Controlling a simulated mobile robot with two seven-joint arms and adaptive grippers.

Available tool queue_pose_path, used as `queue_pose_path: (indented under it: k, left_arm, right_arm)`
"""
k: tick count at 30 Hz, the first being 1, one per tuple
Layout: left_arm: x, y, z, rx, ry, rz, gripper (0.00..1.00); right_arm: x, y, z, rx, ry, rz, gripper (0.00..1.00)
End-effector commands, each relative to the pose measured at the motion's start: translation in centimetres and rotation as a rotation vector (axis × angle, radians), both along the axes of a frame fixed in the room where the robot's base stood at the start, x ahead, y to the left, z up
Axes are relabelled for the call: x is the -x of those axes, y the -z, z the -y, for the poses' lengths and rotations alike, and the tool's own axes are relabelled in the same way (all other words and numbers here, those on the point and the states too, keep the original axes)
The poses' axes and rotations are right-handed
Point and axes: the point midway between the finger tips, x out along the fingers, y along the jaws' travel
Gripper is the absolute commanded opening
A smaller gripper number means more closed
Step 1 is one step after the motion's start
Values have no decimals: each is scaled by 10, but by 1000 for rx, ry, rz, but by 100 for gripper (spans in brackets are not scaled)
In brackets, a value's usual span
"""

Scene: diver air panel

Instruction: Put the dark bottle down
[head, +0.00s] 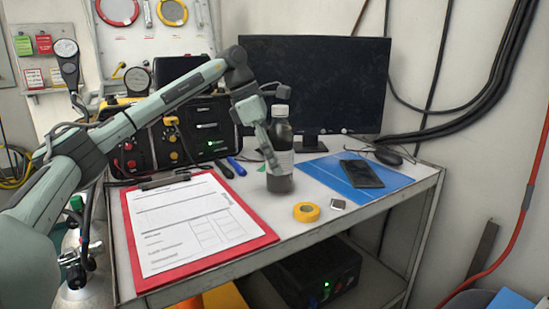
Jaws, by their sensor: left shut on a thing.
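The dark bottle (284,133) has a white cap and a pale label. It is upright at the middle of the bench (330,186), between the red clipboard and the blue folder. My left gripper (274,154) comes from the upper left and is shut on the bottle at its label. Part of the bottle's left side is hidden by the gripper. The bottle's base appears at or very near the bench top; I cannot tell whether it touches. My right gripper is not in view.
A red clipboard (270,238) lies left of the bottle. Yellow tape (306,212) and a small square item (338,204) lie in front. A blue folder (401,180) with a phone (361,174) lies right. A monitor (345,85) and a black panel box (200,125) stand behind.

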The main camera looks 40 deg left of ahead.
Motion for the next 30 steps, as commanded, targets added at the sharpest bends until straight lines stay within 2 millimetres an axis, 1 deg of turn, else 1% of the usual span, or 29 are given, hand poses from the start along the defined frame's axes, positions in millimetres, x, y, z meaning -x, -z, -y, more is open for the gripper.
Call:
queue_pose_path:
  k: [4,5,9,17,21,23,26,30]
  left_arm:
    - [0,2,0,2,1,3,4]
    - [0,3,0,0,0,0,56]
    - [0,2,0,0,0,0,74]
    - [0,2,0,0,0,0,75]
    - [0,-4,-1,0,0,0,75]
    - [2,-11,-3,1,-1,3,75]
    - [5,-28,-9,1,-1,3,75]
    - [12,-57,-18,2,-1,5,75]
  right_arm:
    - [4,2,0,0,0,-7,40]
    - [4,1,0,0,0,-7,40]
    - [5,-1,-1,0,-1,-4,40]
    - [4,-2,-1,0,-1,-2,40]
    - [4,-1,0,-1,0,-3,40]
    - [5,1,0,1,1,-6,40]
    - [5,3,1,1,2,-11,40]
    - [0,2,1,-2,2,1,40]
